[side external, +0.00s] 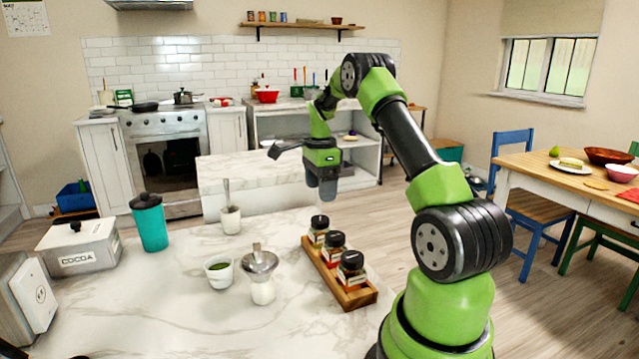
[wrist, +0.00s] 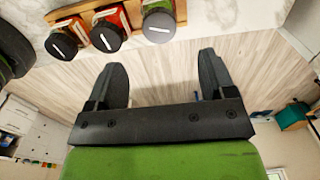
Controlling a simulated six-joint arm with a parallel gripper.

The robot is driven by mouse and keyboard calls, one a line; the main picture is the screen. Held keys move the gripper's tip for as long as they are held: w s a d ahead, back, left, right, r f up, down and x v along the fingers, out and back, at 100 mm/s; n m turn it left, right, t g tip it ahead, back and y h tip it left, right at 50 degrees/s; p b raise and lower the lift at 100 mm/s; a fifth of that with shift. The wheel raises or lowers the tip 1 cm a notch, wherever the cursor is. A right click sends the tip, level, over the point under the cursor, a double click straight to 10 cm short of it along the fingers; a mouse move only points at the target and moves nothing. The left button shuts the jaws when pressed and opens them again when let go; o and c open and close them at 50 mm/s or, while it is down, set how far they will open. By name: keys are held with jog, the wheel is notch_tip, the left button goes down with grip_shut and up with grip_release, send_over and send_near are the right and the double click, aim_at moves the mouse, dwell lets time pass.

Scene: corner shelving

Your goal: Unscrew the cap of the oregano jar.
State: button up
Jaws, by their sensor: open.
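Three small jars with dark round caps stand in a row in a wooden rack (side external: 353,298) on the marble counter. They are a near jar (side external: 351,270), a middle jar (side external: 333,250) and a far jar (side external: 318,232). The labels are too small to read, so I cannot tell which is oregano. In the wrist view the caps (wrist: 158,26) line the top, each with a white mark. My gripper (side external: 324,196) points down just past the rack's far end, above cap height. Its two fingers (wrist: 162,70) are apart, with only floor showing between them.
Left of the rack stand a small jar with a metal funnel (side external: 260,262), a white cup of green herbs (side external: 219,280), a white pot with a spoon (side external: 230,220), a teal canister (side external: 150,226) and a cocoa box (side external: 78,250). The counter's front is clear.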

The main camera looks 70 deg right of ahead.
aim_at(320, 219)
jog(key=shift+a+f, duration=0.1)
jog(key=shift+f, duration=3.6)
jog(key=m, duration=0.6)
jog(key=c, duration=1.1)
jog(key=shift+o, duration=0.2)
jog(key=n, duration=0.4)
jog(key=shift+n, duration=0.3)
jog(key=n, duration=0.3)
jog(key=shift+r+n, duration=0.1)
jog(key=shift+n, duration=0.2)
jog(key=shift+r, duration=2)
